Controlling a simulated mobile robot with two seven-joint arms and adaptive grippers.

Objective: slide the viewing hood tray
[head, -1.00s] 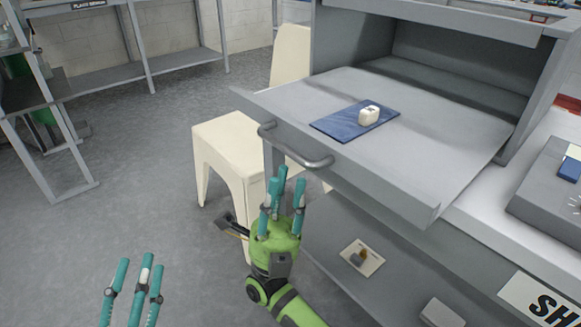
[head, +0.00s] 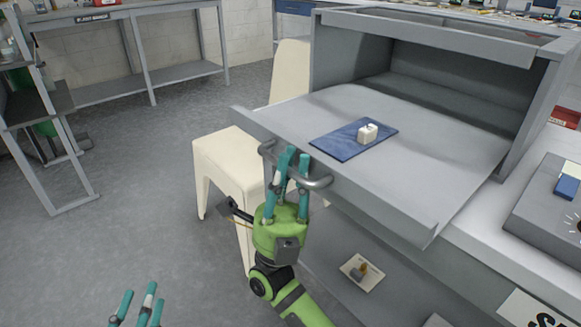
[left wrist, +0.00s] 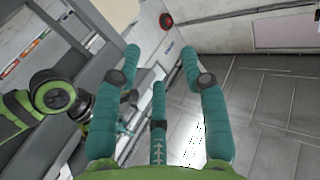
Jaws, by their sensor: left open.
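The grey viewing hood tray (head: 420,165) extends well out of the open hood (head: 341,55), over the bench's front. Its curved metal handle (head: 319,183) is on the front edge. My right gripper (head: 290,172) has its teal fingers up at the handle, overlapping its middle; whether they are closed around it cannot be told. My left gripper (head: 138,303) is low at the left, away from the tray, partly cut off by the frame. Its teal fingers are spread and empty in the left wrist view (left wrist: 163,85).
A cream chair (head: 225,160) stands close behind the handle side. A grey device (head: 535,205) is on the bench at right. Floor at left is clear.

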